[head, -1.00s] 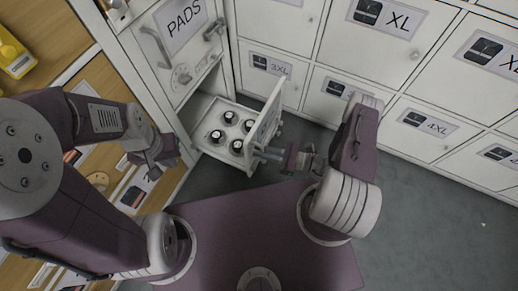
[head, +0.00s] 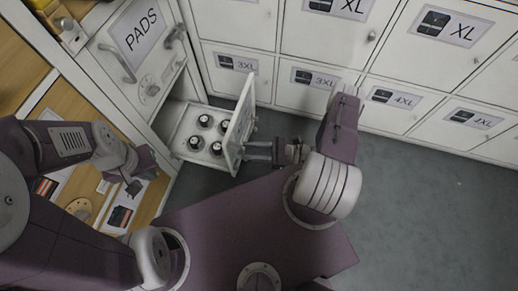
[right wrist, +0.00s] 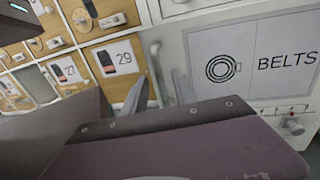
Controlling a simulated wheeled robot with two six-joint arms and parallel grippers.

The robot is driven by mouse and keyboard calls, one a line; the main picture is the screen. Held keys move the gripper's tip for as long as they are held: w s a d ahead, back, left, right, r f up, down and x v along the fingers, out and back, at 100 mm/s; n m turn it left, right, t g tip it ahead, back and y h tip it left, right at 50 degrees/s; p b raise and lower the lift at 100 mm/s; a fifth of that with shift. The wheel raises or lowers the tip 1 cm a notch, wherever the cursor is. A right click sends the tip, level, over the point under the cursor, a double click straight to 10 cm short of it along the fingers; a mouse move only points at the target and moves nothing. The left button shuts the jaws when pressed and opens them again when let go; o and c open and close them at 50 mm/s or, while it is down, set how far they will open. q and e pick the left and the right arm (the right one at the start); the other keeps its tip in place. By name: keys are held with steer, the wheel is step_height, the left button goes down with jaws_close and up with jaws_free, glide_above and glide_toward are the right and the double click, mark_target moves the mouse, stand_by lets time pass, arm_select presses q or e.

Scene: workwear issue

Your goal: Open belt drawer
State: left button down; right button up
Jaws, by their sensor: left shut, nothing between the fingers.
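The belt drawer (head: 181,140) stands pulled out of the white cabinet in the head view, with several round dark-and-white rolls inside. Its front panel (head: 238,122) faces right; the right wrist view shows its BELTS label (right wrist: 250,62). My right gripper (head: 247,151) is at that front. Its two fingers are apart, on either side of the upright grey handle (right wrist: 155,75), with visible gaps, so it looks open around the handle. My left gripper (head: 133,187) is shut and empty, left of the drawer by the wooden shelves.
The PADS drawer (head: 138,30) above is shut. White lockers (head: 330,90) with size labels line the back. Grey floor (head: 420,210) is clear at right.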

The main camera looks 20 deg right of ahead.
steer(key=p+v, duration=0.1)
steer(key=v, duration=0.5)
stand_by(0.3)
